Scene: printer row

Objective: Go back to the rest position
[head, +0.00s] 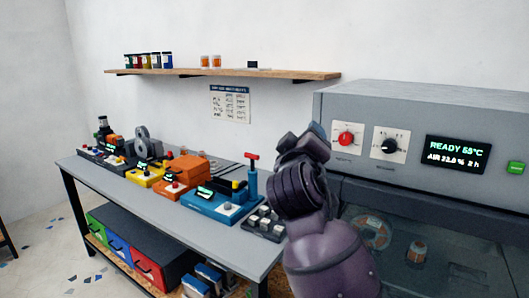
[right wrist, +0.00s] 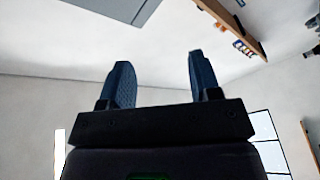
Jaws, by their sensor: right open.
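My right arm rises from the bottom of the head view, in front of the grey oven-like machine (head: 420,100). My right gripper is mostly hidden behind its own wrist in the head view. In the right wrist view my right gripper (right wrist: 160,82) has its two blue fingers spread apart with nothing between them. It points up toward the wall and ceiling, clear of any object. My left gripper is in neither view.
The workbench (head: 95,172) at the left bears several small printers, among them a blue one (head: 210,205) and an orange one (head: 187,165). A wooden shelf (head: 220,73) with jars hangs above. Coloured drawers (head: 118,245) sit under the bench. The machine's display (head: 457,153) reads READY 53°C.

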